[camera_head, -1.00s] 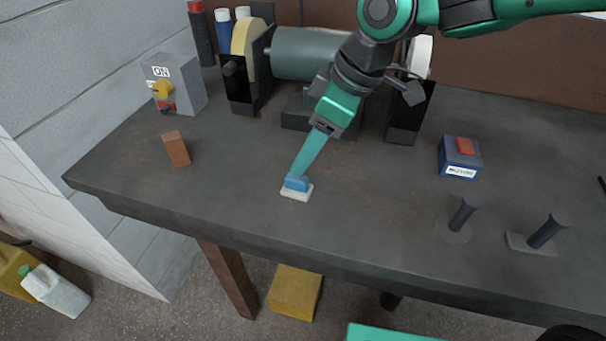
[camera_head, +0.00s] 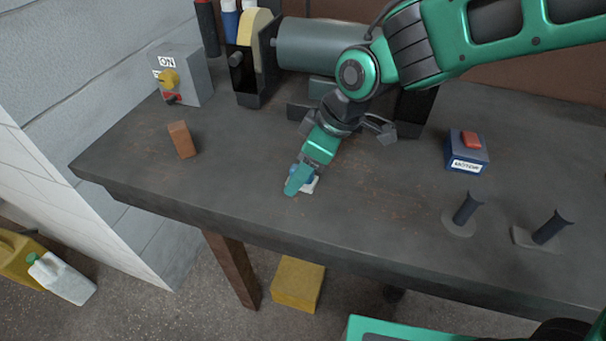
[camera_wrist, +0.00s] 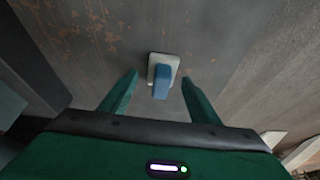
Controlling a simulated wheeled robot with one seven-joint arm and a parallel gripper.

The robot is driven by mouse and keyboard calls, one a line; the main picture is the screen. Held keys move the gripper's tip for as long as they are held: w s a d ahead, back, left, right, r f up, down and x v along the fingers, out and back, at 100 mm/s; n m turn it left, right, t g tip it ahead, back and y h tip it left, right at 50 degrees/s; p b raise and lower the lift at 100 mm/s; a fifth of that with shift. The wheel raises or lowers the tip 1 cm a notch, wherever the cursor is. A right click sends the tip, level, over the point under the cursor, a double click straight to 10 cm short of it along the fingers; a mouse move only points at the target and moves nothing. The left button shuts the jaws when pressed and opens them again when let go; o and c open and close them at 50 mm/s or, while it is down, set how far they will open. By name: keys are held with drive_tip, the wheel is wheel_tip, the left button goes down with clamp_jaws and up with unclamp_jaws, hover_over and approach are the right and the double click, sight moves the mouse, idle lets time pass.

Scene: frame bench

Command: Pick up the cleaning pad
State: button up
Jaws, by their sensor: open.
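The cleaning pad (camera_head: 312,186) lies on the dark bench, white below with a blue block on top. In the head view my gripper (camera_head: 293,188) covers part of it. In the wrist view the pad's blue block (camera_wrist: 161,83) stands a little beyond and between my two green fingertips (camera_wrist: 160,82). The fingers are apart, with nothing held between them. I cannot tell exactly how high the fingertips are above the bench.
A bench grinder (camera_head: 318,48) stands behind my gripper. A brown block (camera_head: 182,140) and a grey ON switch box (camera_head: 185,78) are at the left. A blue MOTOR box (camera_head: 466,152) and two dark posts (camera_head: 466,209) are at the right. The bench (camera_head: 355,235) is clear in front.

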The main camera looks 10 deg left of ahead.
sight(295, 165)
drive_tip(key=c, duration=1.1)
drive_tip(key=shift+c, duration=0.2)
drive_tip(key=shift+r, duration=0.1)
drive_tip(key=shift+r, duration=0.6)
wheel_tip(295, 165, up, 3)
drive_tip(key=shift+f, duration=0.1)
drive_tip(key=s+a+r, duration=0.3)
drive_tip(key=s+r, duration=0.4)
drive_tip(key=s, duration=0.4)
drive_tip(key=shift+a, duration=0.4)
